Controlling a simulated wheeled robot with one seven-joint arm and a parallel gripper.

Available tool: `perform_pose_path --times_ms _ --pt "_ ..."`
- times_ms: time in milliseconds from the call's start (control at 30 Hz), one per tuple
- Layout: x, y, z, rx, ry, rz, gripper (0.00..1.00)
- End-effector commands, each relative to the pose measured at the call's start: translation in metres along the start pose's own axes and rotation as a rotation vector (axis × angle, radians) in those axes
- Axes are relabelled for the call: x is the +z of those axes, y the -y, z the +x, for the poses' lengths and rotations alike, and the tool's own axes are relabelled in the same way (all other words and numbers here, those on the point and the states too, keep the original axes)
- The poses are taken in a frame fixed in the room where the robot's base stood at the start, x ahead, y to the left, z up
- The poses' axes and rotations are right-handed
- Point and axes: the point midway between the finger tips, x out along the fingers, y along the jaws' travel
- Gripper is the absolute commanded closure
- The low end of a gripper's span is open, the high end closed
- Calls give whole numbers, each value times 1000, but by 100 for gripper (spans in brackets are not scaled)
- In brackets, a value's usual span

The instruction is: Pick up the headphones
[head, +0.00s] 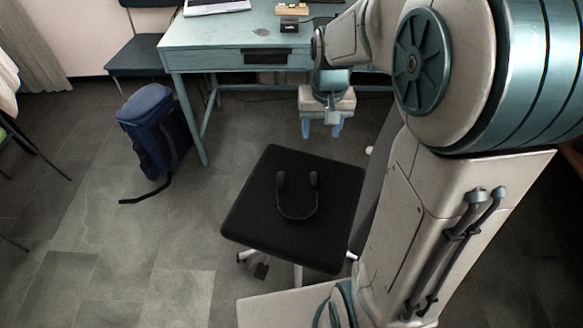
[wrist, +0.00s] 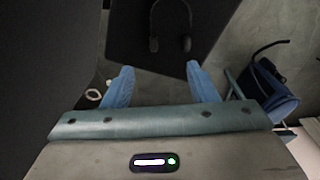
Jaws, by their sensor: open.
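The black headphones (head: 298,198) lie on the black seat of an office chair (head: 262,232) in the head view. Their ear cups point toward the desk and the band curves toward me. My gripper (head: 322,128) hangs above and beyond the seat's far edge, pointing down, apart from the headphones. In the wrist view my gripper (wrist: 157,85) has its blue fingers spread with nothing between them. The headphones (wrist: 171,30) show at the top of that view, past the fingertips, with the band partly cut off by the frame edge.
A teal desk (head: 215,55) with a drawer stands behind the chair. A blue backpack (head: 155,130) stands on the floor to the left, near another chair (head: 140,52). The office chair's dark backrest (head: 379,165) rises at the seat's right. Floor left of the seat is clear.

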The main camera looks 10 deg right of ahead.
Motion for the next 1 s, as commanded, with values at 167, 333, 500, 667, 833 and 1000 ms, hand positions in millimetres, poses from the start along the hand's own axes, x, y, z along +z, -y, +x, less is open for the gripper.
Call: perform_pose_path --times_ms 167,333,500,667,833,1000 --pt "-32 -8 90 7 41 29 47" --pt "-58 -16 163 14 74 54 47" --pt "-77 -22 222 20 99 72 47" --pt "-86 -26 251 24 111 82 47" --pt "-87 -28 270 25 116 85 47" --pt "-83 -28 304 25 118 85 47"
